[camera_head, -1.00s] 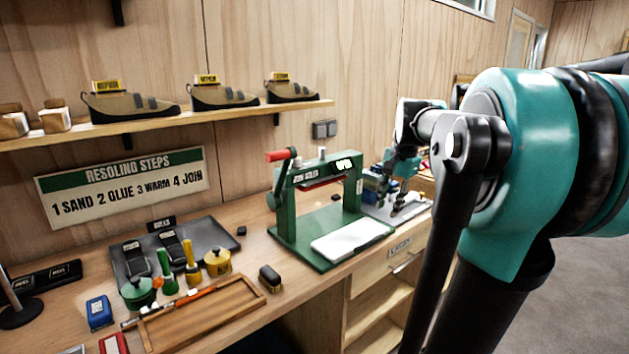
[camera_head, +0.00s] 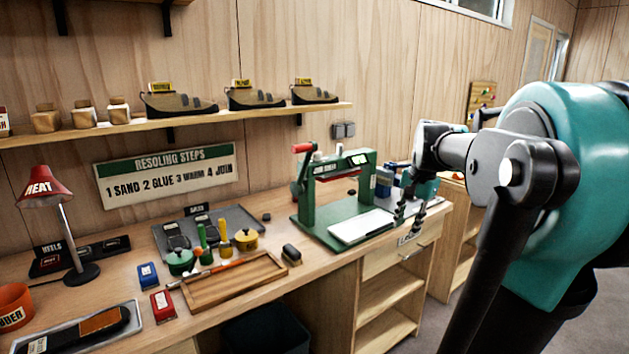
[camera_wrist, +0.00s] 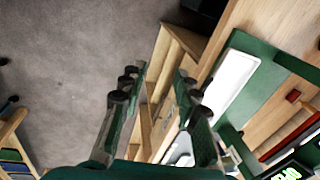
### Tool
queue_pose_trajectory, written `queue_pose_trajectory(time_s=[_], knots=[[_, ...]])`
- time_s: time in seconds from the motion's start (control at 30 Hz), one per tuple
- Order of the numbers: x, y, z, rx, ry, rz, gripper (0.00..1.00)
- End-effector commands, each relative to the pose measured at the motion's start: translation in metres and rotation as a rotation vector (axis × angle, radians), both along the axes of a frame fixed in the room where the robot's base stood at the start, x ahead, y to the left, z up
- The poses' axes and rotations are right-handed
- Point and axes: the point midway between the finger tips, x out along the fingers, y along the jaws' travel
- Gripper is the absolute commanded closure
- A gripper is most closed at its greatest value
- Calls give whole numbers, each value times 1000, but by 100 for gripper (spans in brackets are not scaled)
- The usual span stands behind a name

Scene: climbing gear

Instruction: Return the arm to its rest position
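My gripper (camera_head: 408,221) hangs at the right of the green press, near the bench's front edge in the head view. Its dark fingers point down. In the wrist view my gripper (camera_wrist: 158,88) is open, with a clear gap between the fingers and nothing held. Bench shelving and grey floor show beyond the fingers. My teal and black arm fills the right side of the head view, bent at the elbow.
The green press (camera_head: 335,205) with a white pad (camera_head: 360,226) stands close to my gripper. The workbench (camera_head: 325,262) holds a wooden tray (camera_head: 235,283), pots and a red lamp (camera_head: 47,187). Open floor (camera_wrist: 60,60) lies left in the wrist view.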

Motion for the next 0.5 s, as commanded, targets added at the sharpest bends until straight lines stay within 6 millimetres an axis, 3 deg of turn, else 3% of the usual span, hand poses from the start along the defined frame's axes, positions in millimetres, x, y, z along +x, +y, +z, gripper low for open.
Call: queue_pose_trajectory(time_s=[0.27,0.5], knots=[[-21,15,-51,-54,-49,158,68],[-63,35,-124,-142,-119,399,68]])
